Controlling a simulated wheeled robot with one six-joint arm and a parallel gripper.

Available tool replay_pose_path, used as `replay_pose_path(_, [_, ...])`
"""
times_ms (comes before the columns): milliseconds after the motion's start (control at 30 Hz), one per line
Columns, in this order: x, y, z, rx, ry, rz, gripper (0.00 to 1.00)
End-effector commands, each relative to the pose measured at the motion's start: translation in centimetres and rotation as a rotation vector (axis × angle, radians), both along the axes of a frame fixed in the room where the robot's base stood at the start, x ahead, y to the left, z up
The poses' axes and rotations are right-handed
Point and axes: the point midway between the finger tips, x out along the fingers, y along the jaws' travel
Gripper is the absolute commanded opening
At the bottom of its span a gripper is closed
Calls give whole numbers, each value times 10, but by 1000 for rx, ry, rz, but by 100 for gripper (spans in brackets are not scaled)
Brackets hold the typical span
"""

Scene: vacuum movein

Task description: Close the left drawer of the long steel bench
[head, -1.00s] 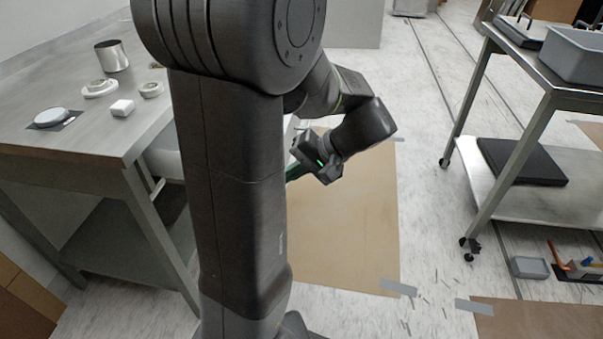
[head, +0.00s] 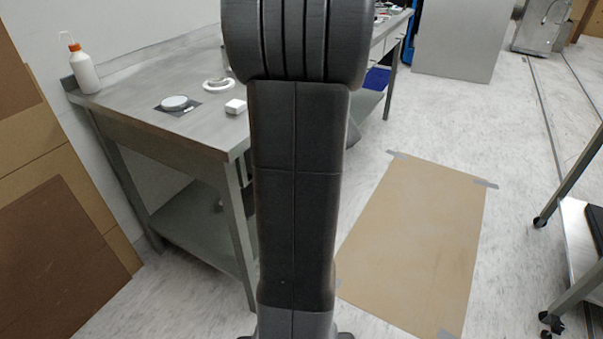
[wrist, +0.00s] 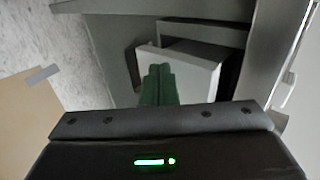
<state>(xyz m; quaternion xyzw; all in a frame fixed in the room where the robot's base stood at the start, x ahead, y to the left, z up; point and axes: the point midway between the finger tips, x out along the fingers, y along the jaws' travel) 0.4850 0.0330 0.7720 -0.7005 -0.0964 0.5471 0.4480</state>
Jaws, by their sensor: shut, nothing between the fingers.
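The long steel bench (head: 150,118) stands on the left in the head view, running away behind my arm. Its drawers are mostly hidden there by my arm. In the wrist view a pale panel (wrist: 205,75), which looks like a drawer front, stands by a dark recess under grey metal. How far the drawer sticks out is hard to tell. My gripper (wrist: 158,72) shows in the wrist view with its green fingers together and empty. The fingertips overlap the pale panel in the picture; I cannot tell whether they touch it. My gripper is hidden in the head view.
A white bottle with an orange cap (head: 81,68), a round disc (head: 174,103) and small white parts (head: 236,107) sit on the bench top. A brown floor sheet (head: 415,235) lies right of my arm. A wheeled cart (head: 583,240) stands at the right edge. The floor between is clear.

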Motion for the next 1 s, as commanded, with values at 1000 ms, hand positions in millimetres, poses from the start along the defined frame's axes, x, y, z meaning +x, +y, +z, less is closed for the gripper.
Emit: replay_pose_path(1000, [24, 36, 1, 4, -5, -1, 0])
